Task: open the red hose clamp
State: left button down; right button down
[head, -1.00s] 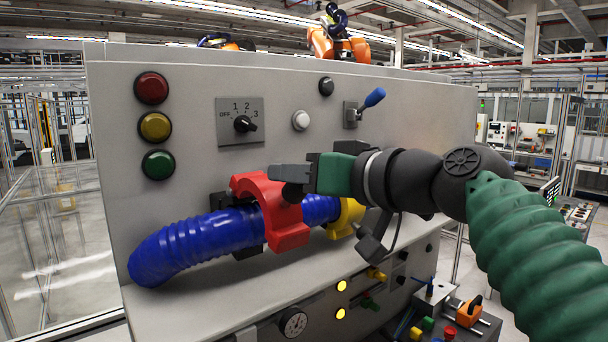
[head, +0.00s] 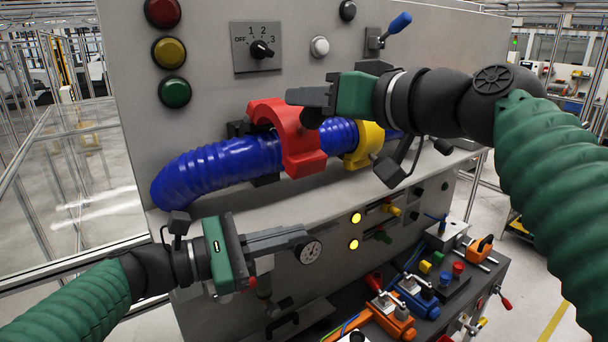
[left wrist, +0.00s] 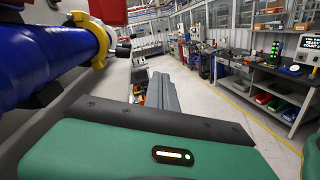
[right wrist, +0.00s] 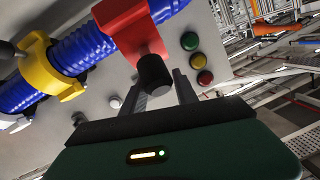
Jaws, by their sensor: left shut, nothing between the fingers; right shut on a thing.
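The red hose clamp (head: 287,132) sits around the ribbed blue hose (head: 222,164) on the front of the drive unit. It also shows in the right wrist view (right wrist: 124,24), with its black knob (right wrist: 155,74) between my fingers. My right gripper (head: 303,97) comes in from the right and is shut on this knob; in the head view it partly covers the clamp's upper right side. I cannot tell whether the clamp's ring is open. My left gripper (head: 302,236) is shut and empty, below the hose in front of the lower panel, apart from the clamp.
A yellow clamp (head: 365,143) sits on the hose to the right. Above are red, yellow and green buttons (head: 174,92), a rotary switch (head: 261,49) and a blue lever (head: 398,23). A workbench with tools (head: 425,300) stands at lower right.

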pick_arm(q)
jog(key=a+r+n+t+h, duration=0.1)
jog(key=a+r+n+t, duration=0.25)
jog(key=a+r, duration=0.3)
jog(key=w+x, duration=0.1)
jog(key=x, duration=0.8)
jog(key=shift+f, duration=0.35)
jog(key=shift+w+m, duration=0.1)
jog(key=shift+m, duration=0.15)
jog(key=shift+d+r, duration=0.15)
jog(key=shift+r, duration=0.4)
jog(key=shift+s+r, duration=0.25)
jog(key=shift+r, duration=0.25)
pick_arm(e)
jog(key=shift+w+a+f, duration=0.15)
jog(key=shift+f, duration=0.05)
jog(key=c, duration=1.1)
grip_release()
pick_arm(q)
jog(key=shift+d+f, duration=0.15)
jog(key=shift+d, duration=0.1)
pick_arm(e)
jog(key=shift+o, duration=0.3)
jog(key=shift+d+r, duration=0.1)
jog(key=shift+d, duration=0.2)
